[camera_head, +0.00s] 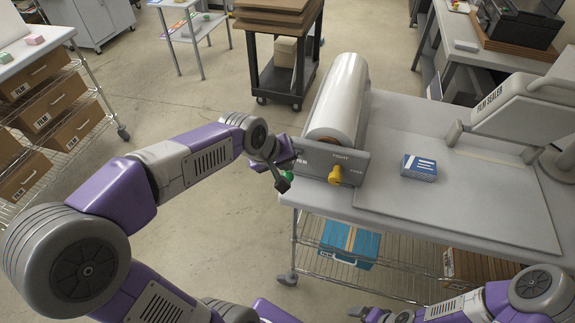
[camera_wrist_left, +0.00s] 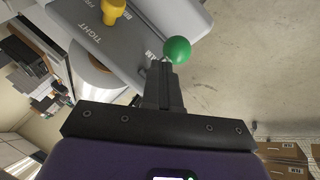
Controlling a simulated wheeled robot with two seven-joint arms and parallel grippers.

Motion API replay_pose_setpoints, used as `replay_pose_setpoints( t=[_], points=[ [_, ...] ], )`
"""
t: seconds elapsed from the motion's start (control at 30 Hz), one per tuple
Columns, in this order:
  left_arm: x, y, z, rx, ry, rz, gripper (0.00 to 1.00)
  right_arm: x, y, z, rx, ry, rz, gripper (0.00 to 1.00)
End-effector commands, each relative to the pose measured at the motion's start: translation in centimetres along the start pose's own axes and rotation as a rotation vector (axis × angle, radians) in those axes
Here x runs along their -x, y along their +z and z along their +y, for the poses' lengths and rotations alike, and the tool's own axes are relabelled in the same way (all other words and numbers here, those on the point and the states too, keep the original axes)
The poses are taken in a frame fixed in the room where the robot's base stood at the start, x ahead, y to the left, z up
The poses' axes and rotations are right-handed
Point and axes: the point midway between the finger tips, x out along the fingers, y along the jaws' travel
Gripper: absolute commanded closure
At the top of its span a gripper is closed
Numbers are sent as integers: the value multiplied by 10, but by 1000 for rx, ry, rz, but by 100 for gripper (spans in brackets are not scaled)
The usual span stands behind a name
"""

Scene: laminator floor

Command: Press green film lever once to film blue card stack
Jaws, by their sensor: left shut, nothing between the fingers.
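The green film lever shows as a round green knob in the left wrist view (camera_wrist_left: 177,50), just beyond my left gripper's fingertips. In the head view the lever's knob (camera_head: 290,176) is mostly hidden behind my left gripper (camera_head: 284,182) at the left end of the grey film panel (camera_head: 318,160). My left gripper is shut and empty, its tips close to the knob; I cannot tell whether they touch. The blue card stack (camera_head: 419,167) lies on the bench, right of the panel. My right gripper (camera_head: 365,314) is low at the bottom edge; its fingers are unclear.
A yellow knob (camera_head: 335,175) sits on the panel front, with a film roll (camera_head: 341,95) behind. The film sealer (camera_head: 525,105) stands at the right of the bench (camera_head: 470,200). A blue crate (camera_head: 349,244) is on the shelf below. Floor left of the bench is clear.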

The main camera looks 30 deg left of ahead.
Motion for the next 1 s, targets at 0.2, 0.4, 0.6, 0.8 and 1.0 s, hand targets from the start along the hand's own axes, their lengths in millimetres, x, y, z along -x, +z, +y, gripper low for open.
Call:
replay_pose_setpoints(
  t=[0.2, 0.4, 0.6, 0.8, 1.0],
  points=[
    [11, -7, 8, 0, -1, -1, 100, 12, 0, -4, 0, 0, 0, 6],
    [18, -13, 13, -1, -1, -1, 100, 20, 1, -7, 0, 0, 0, 6],
    [19, -14, 14, 0, 0, -1, 100, 20, 1, -8, 0, 0, 0, 6],
    [20, -14, 14, 0, 0, 0, 100, 20, 1, -8, 0, 0, 0, 6],
    [30, -22, 22, 0, 1, 1, 100, 32, 1, -12, 0, 0, 0, 6]
  ],
)
